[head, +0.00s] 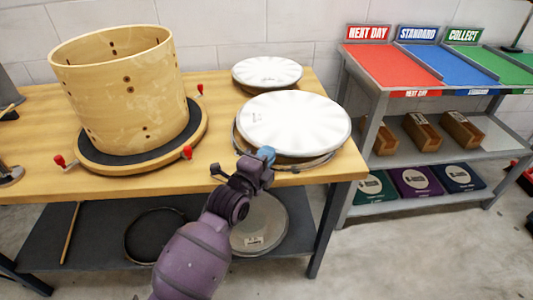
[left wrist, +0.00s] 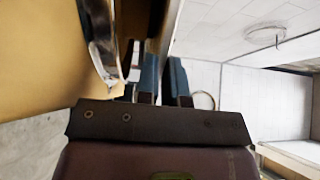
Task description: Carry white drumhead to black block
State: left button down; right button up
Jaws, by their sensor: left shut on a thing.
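A white drumhead (head: 293,122), a large round disc, is at the front right of the wooden bench, over a dark-rimmed hoop (head: 318,163). My left gripper (head: 265,155) is at its near edge, with blue fingertips shut on that edge. In the left wrist view, the blue fingers (left wrist: 164,78) stand close together beside a curved metal rim (left wrist: 103,55); what lies between them is hard to see. A second, smaller white drumhead (head: 267,72) lies behind. I cannot pick out a black block for certain. My right gripper is not in view.
A wooden drum shell (head: 118,85) stands on a round base with red-handled clamps at left. A shelf rack with red, blue and green trays (head: 390,65) stands at right. The lower bench shelf (head: 90,235) holds a black hoop (head: 155,235) and a clear drumhead (head: 262,225).

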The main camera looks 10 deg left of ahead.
pick_arm(q)
jog(key=c, duration=1.2)
grip_release()
jog(key=shift+c, duration=0.2)
jog(key=shift+r, duration=0.25)
jog(key=shift+s+a+r, duration=0.1)
jog(key=shift+s+r, duration=0.05)
jog(key=shift+s, duration=0.05)
jog(key=p+v, duration=0.2)
jog(key=v, duration=0.9)
jog(key=shift+s, duration=0.35)
